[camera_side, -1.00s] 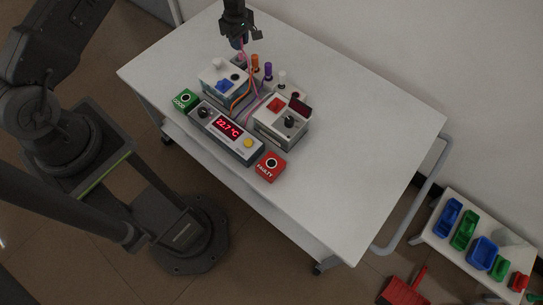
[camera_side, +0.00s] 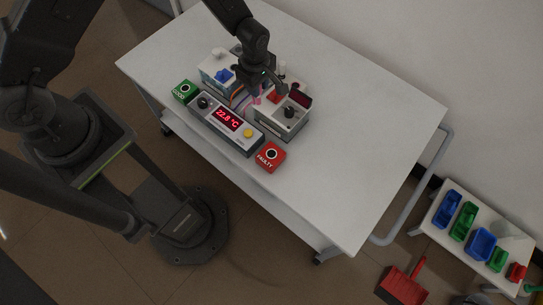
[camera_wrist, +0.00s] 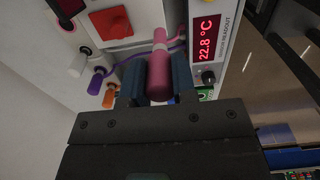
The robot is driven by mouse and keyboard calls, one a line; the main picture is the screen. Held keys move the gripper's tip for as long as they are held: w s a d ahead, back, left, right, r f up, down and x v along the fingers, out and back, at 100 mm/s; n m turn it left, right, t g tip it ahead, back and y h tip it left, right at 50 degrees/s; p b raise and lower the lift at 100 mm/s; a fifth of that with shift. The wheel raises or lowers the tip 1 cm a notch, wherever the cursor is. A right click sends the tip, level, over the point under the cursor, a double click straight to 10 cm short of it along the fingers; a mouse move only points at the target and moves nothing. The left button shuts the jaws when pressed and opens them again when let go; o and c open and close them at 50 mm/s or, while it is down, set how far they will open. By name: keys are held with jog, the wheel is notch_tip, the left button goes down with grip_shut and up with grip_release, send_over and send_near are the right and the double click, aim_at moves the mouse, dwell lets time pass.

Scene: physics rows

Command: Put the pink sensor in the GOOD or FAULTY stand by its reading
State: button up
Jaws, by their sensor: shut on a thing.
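My gripper is shut on the pink sensor (camera_wrist: 159,72), which sits between the two fingers in the wrist view. In the side view my gripper (camera_side: 262,88) is over the middle of the equipment group, and the sensor is mostly hidden there. The readout box (camera_side: 226,119) shows 22.8 °C in red; its display also shows in the wrist view (camera_wrist: 206,38). The green GOOD stand (camera_side: 185,91) is at the readout's left end, with an empty-looking dark hole. The red FAULTY stand (camera_side: 270,157) is at its right end, also with a dark hole.
A box with a blue knob (camera_side: 222,75) and a box with a red panel (camera_side: 283,118) stand behind the readout. Orange (camera_wrist: 109,96), purple (camera_wrist: 95,82) and white (camera_wrist: 80,63) probes with cables stand close by. The table's right half (camera_side: 370,140) is clear.

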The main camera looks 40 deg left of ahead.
jog(key=s+d, duration=0.8)
jog(key=d, duration=0.3)
notch_tip(320, 180, down, 6)
jog(key=shift+d, duration=0.3)
jog(key=shift+w+f, duration=0.1)
jog(key=shift+f, duration=1.65)
dwell(1.6)
jog(key=o, duration=1)
jog(key=shift+o, duration=0.3)
jog(key=o, duration=0.3)
